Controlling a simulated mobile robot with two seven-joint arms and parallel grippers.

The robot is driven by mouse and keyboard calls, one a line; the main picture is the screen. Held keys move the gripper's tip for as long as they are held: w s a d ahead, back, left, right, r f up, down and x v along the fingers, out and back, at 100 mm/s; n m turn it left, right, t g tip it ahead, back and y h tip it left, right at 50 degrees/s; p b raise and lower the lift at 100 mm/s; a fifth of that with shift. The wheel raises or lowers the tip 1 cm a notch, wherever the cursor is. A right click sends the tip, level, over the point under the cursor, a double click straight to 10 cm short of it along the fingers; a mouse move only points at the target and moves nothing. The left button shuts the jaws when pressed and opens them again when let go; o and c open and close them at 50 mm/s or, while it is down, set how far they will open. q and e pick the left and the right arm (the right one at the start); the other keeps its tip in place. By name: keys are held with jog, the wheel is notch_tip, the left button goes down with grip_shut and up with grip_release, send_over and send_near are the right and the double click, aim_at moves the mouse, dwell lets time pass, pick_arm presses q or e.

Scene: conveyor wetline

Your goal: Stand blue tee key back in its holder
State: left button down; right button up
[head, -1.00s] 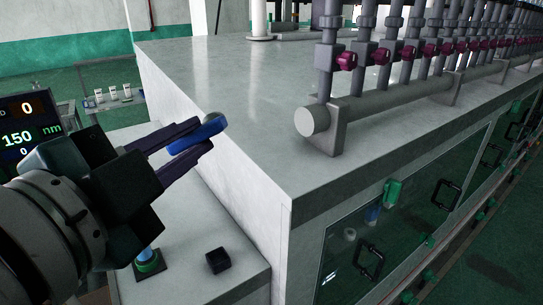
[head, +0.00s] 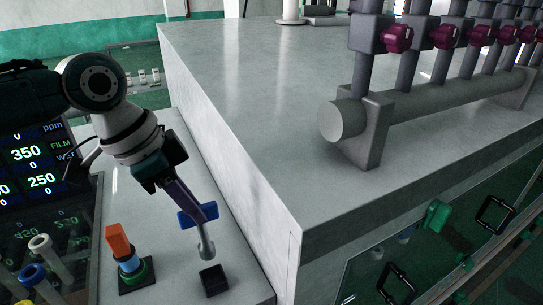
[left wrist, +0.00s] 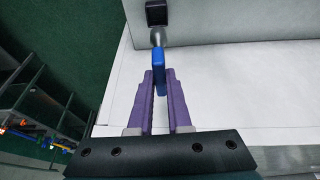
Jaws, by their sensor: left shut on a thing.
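The blue tee key has a blue cross handle (head: 198,216) and a grey shaft (head: 206,242). My left gripper (head: 204,211) is shut on the blue handle, and the shaft points down, close to upright. The small black block holder (head: 213,281) stands on the lower grey ledge. The shaft's lower end appears just above the block's top; I cannot tell whether it touches. In the left wrist view, the purple fingers (left wrist: 160,75) grip the blue handle (left wrist: 158,62), and the shaft runs toward the black holder (left wrist: 156,13). My right gripper is not in view.
An orange-topped piece (head: 118,243) with a blue ring stands in a black base left of the holder. The tall grey counter (head: 240,120) rises to the right, carrying pipes with purple knobs (head: 397,38). A display screen (head: 30,165) is at left.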

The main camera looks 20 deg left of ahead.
aim_at(200, 246)
pick_arm(q)
jog(key=shift+r, duration=0.15)
jog(key=shift+s+r+p, duration=0.1)
jog(key=shift+r+p, duration=0.2)
jog(key=shift+p, duration=0.35)
notch_tip(200, 246, down, 9)
jog(key=b, duration=0.7)
jog(key=shift+f, duration=0.15)
jog(key=shift+f+b, duration=0.55)
jog(key=shift+b, duration=0.05)
jog(key=c, duration=0.8)
grip_release()
jog(key=b+v, duration=0.2)
jog(key=v, duration=0.8)
jog(key=shift+b, duration=0.35)
